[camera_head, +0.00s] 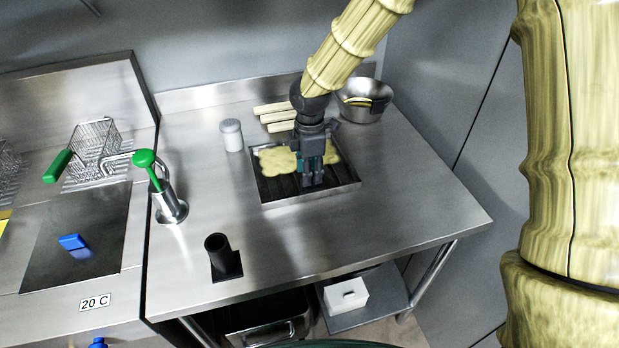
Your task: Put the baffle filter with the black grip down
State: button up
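A square metal frame with dark slats, which looks like the baffle filter (275,188), is at the middle back of the steel table. It appears level; I cannot tell whether it rests on the table or is just above it. A pale yellow, wavy-edged sheet (272,159) shows over or behind its far part. My gripper (308,182) points down over the filter's middle, with a bit of teal between or beside its fingers. The black grip is not clearly visible; my gripper covers that area. I cannot tell how far the fingers are closed.
Pale sticks (272,108), a white-grey jar (231,134) and a steel bowl (362,103) stand behind. A black tube holder (220,255) and a steel cylinder with a green-handled tool (171,207) are front left. The table's front right (400,225) is clear. A fryer basket (95,150) is left.

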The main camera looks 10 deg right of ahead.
notch_tip(320, 180, up, 9)
jog(key=b, duration=0.1)
jog(key=shift+f, duration=0.15)
jog(key=shift+s, duration=0.1)
dwell(0.3)
